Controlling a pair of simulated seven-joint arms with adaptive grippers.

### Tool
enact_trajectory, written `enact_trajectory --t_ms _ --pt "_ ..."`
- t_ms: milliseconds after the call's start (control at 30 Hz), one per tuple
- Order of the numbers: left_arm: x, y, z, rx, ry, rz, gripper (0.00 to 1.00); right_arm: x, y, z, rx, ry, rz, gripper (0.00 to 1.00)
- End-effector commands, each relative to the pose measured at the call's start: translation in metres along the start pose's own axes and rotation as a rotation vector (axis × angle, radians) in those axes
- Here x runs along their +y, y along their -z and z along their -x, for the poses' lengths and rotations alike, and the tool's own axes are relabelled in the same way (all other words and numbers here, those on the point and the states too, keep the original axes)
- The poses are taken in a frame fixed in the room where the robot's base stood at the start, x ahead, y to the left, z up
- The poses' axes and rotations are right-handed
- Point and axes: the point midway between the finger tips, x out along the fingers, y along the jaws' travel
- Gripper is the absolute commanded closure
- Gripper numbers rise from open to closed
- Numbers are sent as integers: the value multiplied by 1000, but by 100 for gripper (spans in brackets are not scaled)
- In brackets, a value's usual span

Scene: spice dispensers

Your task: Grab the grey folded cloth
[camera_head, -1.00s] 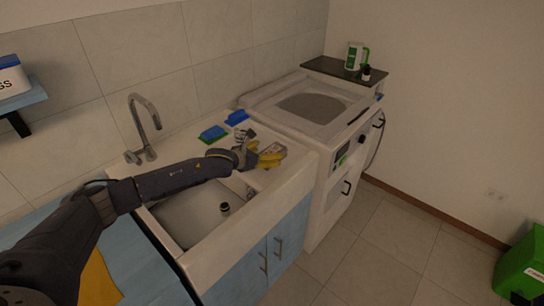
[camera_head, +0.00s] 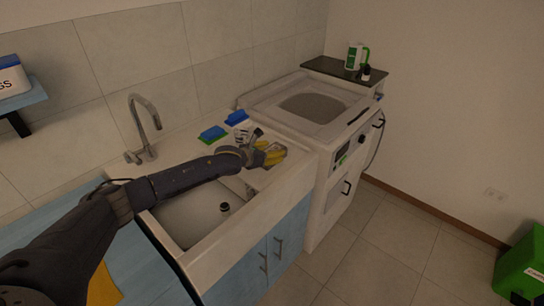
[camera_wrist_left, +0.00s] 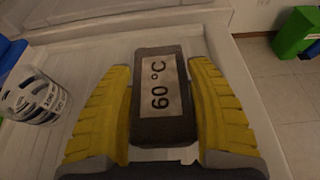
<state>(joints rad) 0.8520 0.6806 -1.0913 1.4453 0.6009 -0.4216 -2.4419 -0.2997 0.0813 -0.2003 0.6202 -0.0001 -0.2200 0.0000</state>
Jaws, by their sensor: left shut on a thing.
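My right gripper is not in view.
A printed cup (camera_head: 242,134), a green-blue sponge (camera_head: 213,134) and a blue sponge (camera_head: 237,117) stand behind the gripper. The sink basin (camera_head: 200,212) is below my arm. A white washing machine (camera_head: 325,130) adjoins on the right.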

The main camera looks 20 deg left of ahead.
Motion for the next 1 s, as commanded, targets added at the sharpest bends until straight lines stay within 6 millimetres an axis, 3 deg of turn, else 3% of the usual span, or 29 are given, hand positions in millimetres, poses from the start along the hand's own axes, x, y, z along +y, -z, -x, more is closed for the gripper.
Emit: enact_trajectory --t_ms 33,200,667,833,1000 --pt "0 0 0 0 0 0 58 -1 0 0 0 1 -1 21" --pt "0 0 0 0 0 0 77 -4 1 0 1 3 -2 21" --pt "1 -11 4 -1 -1 -2 77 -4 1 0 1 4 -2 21" --pt "0 -31 13 -3 0 -3 77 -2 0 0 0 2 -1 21" --pt "1 -68 27 -6 0 -5 77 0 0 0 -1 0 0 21"
